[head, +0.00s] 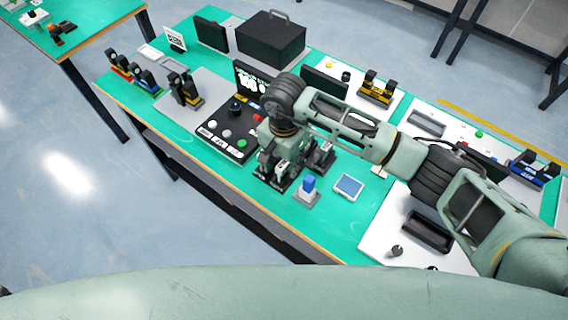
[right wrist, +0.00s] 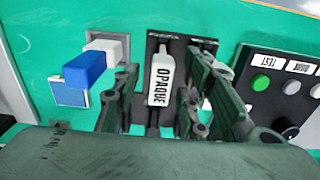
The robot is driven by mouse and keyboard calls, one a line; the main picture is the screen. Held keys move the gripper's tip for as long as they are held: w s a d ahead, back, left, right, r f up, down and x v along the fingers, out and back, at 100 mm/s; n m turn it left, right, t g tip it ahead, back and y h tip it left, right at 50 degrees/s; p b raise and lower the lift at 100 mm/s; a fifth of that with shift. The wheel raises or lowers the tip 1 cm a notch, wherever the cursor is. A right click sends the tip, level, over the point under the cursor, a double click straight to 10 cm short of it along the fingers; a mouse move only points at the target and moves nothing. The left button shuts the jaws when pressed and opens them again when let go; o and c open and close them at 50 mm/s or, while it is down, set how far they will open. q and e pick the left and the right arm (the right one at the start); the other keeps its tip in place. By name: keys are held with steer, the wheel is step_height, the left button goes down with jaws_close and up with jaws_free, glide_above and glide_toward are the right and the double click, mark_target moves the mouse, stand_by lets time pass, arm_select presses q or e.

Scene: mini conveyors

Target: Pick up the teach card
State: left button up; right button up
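No card in view can be read as "teach". My right gripper (right wrist: 157,100) is open, with its fingers on either side of the white card. Gaps show between the fingers and the card. In the head view my right gripper (head: 274,168) points down over the front part of the green table, and it hides most of the holder and the card. My left gripper is not in view.
A blue block on a grey stand (head: 308,187) and a blue-faced square plate (head: 348,185) are close to the right gripper. A black button panel (head: 240,147) is on its other side. A black case (head: 270,38) stands at the back. The table's front edge is near.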

steer(key=shift+f, duration=0.95)
jaws_close()
